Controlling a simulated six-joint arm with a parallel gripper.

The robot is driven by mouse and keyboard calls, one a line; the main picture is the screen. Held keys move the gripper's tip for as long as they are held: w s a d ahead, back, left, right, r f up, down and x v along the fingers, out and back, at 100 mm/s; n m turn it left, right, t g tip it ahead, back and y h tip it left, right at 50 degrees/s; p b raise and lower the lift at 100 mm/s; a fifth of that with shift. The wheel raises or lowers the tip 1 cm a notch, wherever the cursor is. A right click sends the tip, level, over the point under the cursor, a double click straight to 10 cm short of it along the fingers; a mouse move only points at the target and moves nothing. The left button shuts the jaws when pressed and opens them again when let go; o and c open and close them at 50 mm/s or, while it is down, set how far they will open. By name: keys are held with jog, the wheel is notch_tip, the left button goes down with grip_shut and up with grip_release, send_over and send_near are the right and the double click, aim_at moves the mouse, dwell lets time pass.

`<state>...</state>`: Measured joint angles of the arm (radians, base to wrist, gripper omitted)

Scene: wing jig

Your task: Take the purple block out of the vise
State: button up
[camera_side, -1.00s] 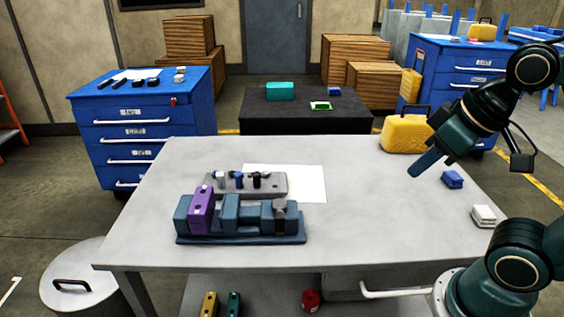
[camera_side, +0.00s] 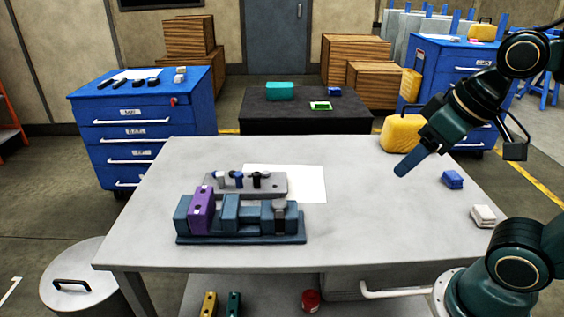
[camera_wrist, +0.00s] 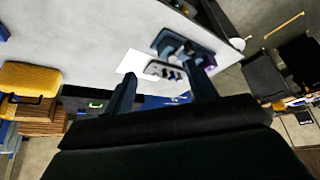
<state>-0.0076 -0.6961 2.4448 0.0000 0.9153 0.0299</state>
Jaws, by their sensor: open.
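The purple block (camera_side: 201,209) stands upright in the blue-grey vise (camera_side: 262,240), between its jaws near the left end. The vise sits on the left part of the grey table (camera_side: 370,235). My gripper (camera_side: 405,170) is above the right part of the table, well apart from the vise, and points down and left. In the wrist view, the two fingers of my gripper (camera_wrist: 163,92) are apart with nothing between them. The vise (camera_wrist: 180,42) and a small part of the purple block (camera_wrist: 209,61) show beyond the fingers there.
A grey holder (camera_side: 274,186) with several small knobbed pieces stands just behind the vise, beside a white sheet (camera_side: 312,184). A blue block (camera_side: 453,180) and a white block (camera_side: 483,215) lie at the table's right side. A yellow case (camera_side: 400,133) stands behind. The table's middle is clear.

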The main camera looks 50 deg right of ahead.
jog(key=w+a+r+m+g, duration=0.1)
jog(key=w+r, duration=0.2)
jog(key=w, duration=0.4)
jog(key=w+a+r+m, duration=0.1)
jog(key=w+r, duration=0.2)
jog(key=w, duration=0.4)
jog(key=m+g, duration=0.4)
jog(key=m, duration=0.3)
send_over(201, 199)
notch_tip(201, 199, down, 23)
jog(key=shift+f, duration=0.25)
jog(key=shift+f, duration=2.95)
